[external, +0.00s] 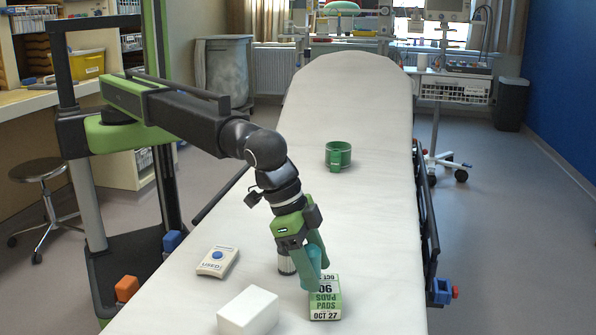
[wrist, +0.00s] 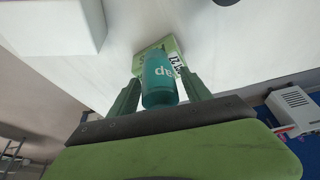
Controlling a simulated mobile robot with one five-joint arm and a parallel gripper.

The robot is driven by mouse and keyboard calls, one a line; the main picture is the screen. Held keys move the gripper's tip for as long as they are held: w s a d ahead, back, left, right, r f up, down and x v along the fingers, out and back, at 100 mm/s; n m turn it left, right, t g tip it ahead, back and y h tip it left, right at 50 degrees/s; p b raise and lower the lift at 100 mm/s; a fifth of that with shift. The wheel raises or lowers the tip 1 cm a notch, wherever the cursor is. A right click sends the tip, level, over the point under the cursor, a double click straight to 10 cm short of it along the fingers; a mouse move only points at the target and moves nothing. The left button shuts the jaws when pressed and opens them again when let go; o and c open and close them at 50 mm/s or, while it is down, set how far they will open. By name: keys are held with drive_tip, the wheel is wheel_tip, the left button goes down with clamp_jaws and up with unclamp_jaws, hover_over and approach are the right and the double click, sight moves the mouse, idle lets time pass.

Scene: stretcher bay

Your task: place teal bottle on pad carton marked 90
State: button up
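The teal bottle (external: 311,266) is upright between the fingers of my gripper (external: 314,252). In the wrist view the bottle (wrist: 159,82) shows white lettering, with a finger of my gripper (wrist: 160,88) close against each side. The fingers look shut on it. The pad carton marked 90 (external: 325,300), green and white, stands on the stretcher directly below the bottle. It also shows behind the bottle in the wrist view (wrist: 170,46). The bottle's base overlaps the carton's top in the picture; I cannot tell whether they touch.
A white box (external: 248,311) stands left of the carton. A device marked USED (external: 217,261) lies farther left. A green mug (external: 338,155) is farther up the stretcher (external: 385,230). The stretcher's right side is clear.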

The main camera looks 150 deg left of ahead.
drive_tip(key=shift+r, duration=0.15)
drive_tip(key=shift+r+p, duration=0.25)
drive_tip(key=shift+p, duration=0.15)
drive_tip(key=p+v, duration=1.1)
drive_tip(key=v, duration=0.1)
drive_tip(key=s+d+m+g+h, duration=0.1)
drive_tip(key=s+d, duration=0.4)
drive_tip(key=s, duration=0.7)
drive_tip(key=s+d+f+m+g+h, duration=0.1)
drive_tip(key=s+d+m, duration=0.3)
drive_tip(key=s, duration=0.8)
drive_tip(key=s+d+f+m+g+h, duration=0.1)
drive_tip(key=s+d+m, duration=0.2)
drive_tip(key=s+d, duration=0.4)
drive_tip(key=s, duration=0.4)
drive_tip(key=shift+s, duration=0.4)
drive_tip(key=shift+o, duration=0.4)
drive_tip(key=shift+d+f, duration=0.1)
drive_tip(key=shift+f, duration=0.05)
